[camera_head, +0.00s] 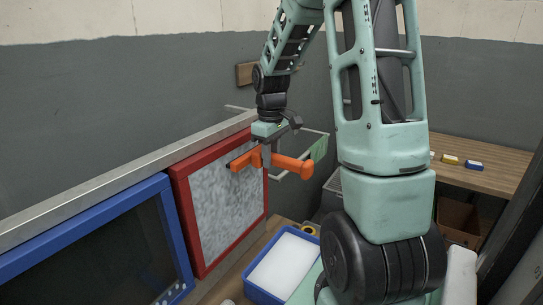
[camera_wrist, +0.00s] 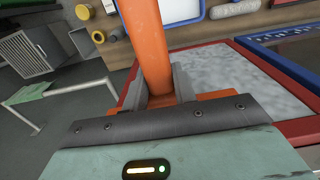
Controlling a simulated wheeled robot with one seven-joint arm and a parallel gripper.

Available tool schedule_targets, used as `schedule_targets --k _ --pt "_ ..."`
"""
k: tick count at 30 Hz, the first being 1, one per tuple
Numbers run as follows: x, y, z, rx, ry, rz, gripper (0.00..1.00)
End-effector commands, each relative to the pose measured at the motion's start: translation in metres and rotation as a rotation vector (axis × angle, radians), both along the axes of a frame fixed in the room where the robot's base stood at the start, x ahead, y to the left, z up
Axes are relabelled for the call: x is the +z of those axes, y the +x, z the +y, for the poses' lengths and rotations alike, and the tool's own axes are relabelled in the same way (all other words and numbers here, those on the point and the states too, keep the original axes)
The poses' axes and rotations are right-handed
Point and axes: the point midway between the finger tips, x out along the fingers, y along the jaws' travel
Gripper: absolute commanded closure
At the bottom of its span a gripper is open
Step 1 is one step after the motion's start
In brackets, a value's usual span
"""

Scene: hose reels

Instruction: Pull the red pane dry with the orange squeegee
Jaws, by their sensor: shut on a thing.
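The red pane (camera_head: 223,204) is a grey, mottled, clouded sheet in a red frame, left of centre in the head view. It also shows at the right of the wrist view (camera_wrist: 258,76). My gripper (camera_head: 267,156) is shut on the handle of the orange squeegee (camera_head: 290,165), whose handle points right. The squeegee's head with a dark edge lies over the upper part of the pane in the head view; I cannot tell whether it touches. In the wrist view the orange handle (camera_wrist: 146,42) rises between my fingers (camera_wrist: 160,88), which partly hide the squeegee's head.
A blue-framed dark pane (camera_head: 95,262) stands left of the red one, below a grey rail (camera_head: 110,184). A blue tray (camera_head: 282,266) with a white block sits below right. A metal rack holds a green cloth (camera_head: 319,148). A wooden bench (camera_head: 480,175) stands at right.

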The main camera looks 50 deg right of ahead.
Motion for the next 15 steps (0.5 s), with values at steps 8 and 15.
schedule_targets --k 8,15 --pt "0.0003 0.0012 -0.0001 0.000 0.000 -0.001 0.95" --pt "0.0003 0.0053 0.0002 0.000 0.000 0.000 0.95"
